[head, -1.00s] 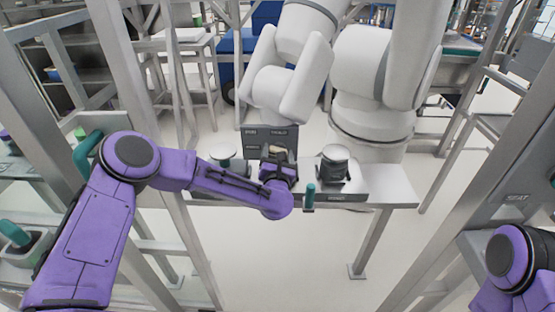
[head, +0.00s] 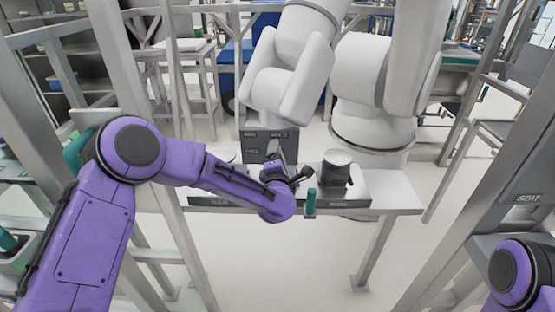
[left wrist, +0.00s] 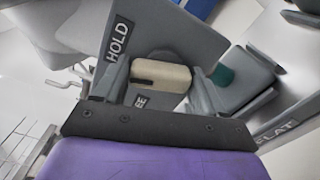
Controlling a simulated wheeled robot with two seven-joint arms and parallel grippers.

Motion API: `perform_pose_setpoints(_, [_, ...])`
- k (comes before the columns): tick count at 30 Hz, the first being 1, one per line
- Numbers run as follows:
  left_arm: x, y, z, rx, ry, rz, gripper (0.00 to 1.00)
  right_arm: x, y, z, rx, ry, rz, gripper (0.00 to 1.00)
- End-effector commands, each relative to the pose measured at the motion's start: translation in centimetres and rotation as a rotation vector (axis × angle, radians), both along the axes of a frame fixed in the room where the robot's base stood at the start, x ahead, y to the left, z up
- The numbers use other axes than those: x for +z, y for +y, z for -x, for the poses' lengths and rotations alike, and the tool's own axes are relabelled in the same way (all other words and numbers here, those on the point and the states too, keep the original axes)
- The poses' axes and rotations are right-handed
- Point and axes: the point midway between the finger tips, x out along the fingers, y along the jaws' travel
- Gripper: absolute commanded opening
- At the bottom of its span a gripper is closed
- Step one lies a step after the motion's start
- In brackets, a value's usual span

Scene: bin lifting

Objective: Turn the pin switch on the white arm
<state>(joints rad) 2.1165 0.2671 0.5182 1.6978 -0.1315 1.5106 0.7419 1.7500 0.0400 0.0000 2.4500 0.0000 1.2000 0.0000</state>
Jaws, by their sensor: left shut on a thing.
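The white arm (head: 385,70) stands behind a narrow bench. A dark grey switch panel with small labels (head: 255,146) stands upright on the bench in front of it. In the left wrist view the panel (left wrist: 165,22) carries a HOLD label and a partly covered label ending in "EE". My left gripper (head: 280,172) is at the panel's lower right. In the left wrist view my left gripper (left wrist: 158,85) is shut on the cream pin switch knob (left wrist: 160,72), one finger on each side. The knob is hidden in the head view. My right gripper is out of view.
A dark round fixture with a white top (head: 337,168) stands on the bench (head: 390,192) right of my left gripper. A teal handle (head: 310,201) is at the bench's front edge. Grey frame posts (head: 165,140) flank both sides.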

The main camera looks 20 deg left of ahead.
Motion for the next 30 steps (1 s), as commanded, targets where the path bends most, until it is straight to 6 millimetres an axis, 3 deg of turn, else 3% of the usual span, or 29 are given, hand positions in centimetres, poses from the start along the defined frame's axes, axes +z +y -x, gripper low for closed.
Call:
perform_pose_setpoints(13, [-0.02,-0.10,0.00,-0.001,0.076,-0.256,0.40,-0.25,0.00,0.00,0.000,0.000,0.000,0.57])
perform_pose_setpoints(30, [-0.03,-0.11,0.01,-0.001,0.092,-0.313,0.40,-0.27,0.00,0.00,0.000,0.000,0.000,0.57])
